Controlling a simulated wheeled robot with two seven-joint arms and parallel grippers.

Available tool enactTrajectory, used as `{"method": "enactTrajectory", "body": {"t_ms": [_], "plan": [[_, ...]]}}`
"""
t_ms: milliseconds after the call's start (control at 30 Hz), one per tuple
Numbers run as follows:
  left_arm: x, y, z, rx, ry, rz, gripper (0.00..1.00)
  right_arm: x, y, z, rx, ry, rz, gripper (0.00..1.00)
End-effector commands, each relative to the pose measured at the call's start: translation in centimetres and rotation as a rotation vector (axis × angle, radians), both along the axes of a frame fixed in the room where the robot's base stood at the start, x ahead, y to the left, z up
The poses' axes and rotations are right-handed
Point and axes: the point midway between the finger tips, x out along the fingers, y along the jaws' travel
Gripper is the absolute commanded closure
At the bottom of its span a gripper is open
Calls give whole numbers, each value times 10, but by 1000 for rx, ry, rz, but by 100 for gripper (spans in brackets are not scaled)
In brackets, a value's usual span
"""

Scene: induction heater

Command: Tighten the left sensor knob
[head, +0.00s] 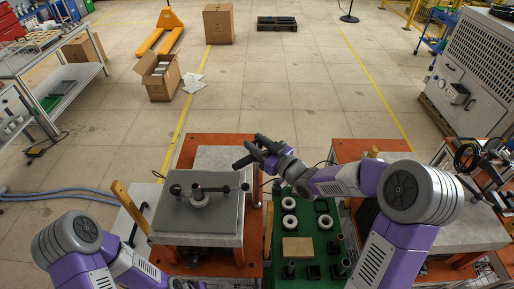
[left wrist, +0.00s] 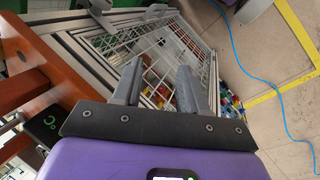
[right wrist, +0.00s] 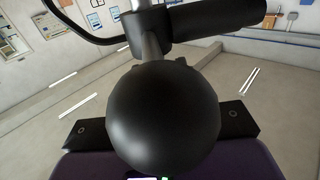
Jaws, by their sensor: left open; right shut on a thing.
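The induction heater (head: 225,222) has a grey plate top with a bearing ring and post (head: 199,197) in its middle. A black knob (head: 175,189) sits at the left end of the crossbar over the plate. My right gripper (head: 256,154) is above the plate's back right corner, apart from the left knob. It is shut on a black ball-ended piece (right wrist: 165,115), which hides the fingertips in the right wrist view. My left gripper (left wrist: 160,66) is open and empty, low beside the heater, facing a wire rack.
A green tray (head: 300,250) with white rings and dark cylinders is right of the heater. A second orange-framed bench (head: 345,150) stands further right. A thin black cable (right wrist: 75,35) runs from the held piece.

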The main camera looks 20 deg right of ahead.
Motion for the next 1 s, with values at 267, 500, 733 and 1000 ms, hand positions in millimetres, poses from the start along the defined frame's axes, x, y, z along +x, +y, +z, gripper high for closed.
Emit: {"method": "enactTrajectory", "body": {"t_ms": [267,500,733,1000], "plan": [[0,0,-1,0,0,0,57,1,0,5,2,-12,-10,93],[0,0,-1,0,0,0,57,1,0,5,3,-13,-10,55],[0,0,-1,0,0,0,57,1,0,3,2,-8,-10,42],[0,0,-4,0,0,0,57,-10,-7,2,1,-6,-12,42]]}}
